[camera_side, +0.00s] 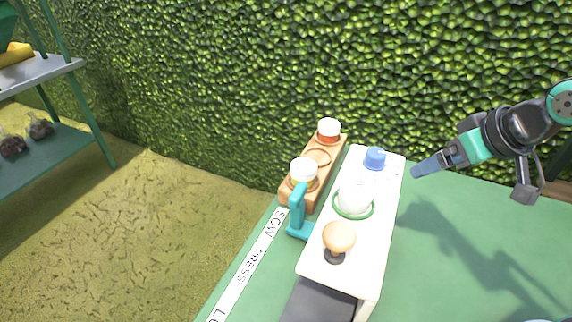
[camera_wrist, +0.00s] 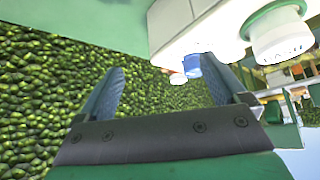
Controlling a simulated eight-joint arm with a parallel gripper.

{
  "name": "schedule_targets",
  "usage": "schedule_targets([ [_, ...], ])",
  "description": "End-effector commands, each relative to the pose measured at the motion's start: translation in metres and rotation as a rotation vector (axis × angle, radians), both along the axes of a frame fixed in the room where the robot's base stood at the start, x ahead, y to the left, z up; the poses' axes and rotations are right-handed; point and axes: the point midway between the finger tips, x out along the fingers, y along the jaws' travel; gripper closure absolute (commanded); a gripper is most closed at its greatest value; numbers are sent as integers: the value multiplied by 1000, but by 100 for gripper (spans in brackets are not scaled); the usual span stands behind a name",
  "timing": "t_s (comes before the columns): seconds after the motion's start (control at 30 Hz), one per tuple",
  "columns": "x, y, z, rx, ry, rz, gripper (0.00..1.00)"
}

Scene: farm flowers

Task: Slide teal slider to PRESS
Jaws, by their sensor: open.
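The teal slider (camera_side: 297,212) stands upright at the left side of the white box (camera_side: 384,228), beside the SOW end of the white label strip (camera_side: 246,268). The word PRESS (camera_side: 246,264) is nearer the camera on that strip, with a partly cut-off word below it. My gripper (camera_side: 418,169) is in the air to the right of the white box's far end, well apart from the slider. In the wrist view my gripper (camera_wrist: 164,76) shows two separated blue fingers with nothing between them. The slider is not recognisable in the wrist view.
On the white box are a blue knob (camera_side: 375,157), a white knob with green ring (camera_side: 354,199) and a tan knob (camera_side: 339,236). A wooden rack with jars (camera_side: 330,165) stands behind the slider. The green table (camera_side: 450,240) is clear at right. A hedge stands behind.

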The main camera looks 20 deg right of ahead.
Motion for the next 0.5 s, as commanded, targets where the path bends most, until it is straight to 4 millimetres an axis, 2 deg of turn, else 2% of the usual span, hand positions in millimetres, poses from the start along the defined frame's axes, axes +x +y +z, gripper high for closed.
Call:
schedule_targets([
  [0.17,26,34,19,-38,126,161,8],
  [0.27,44,62,26,-72,220,283,8],
  [0.5,73,136,20,-166,428,556,8],
])
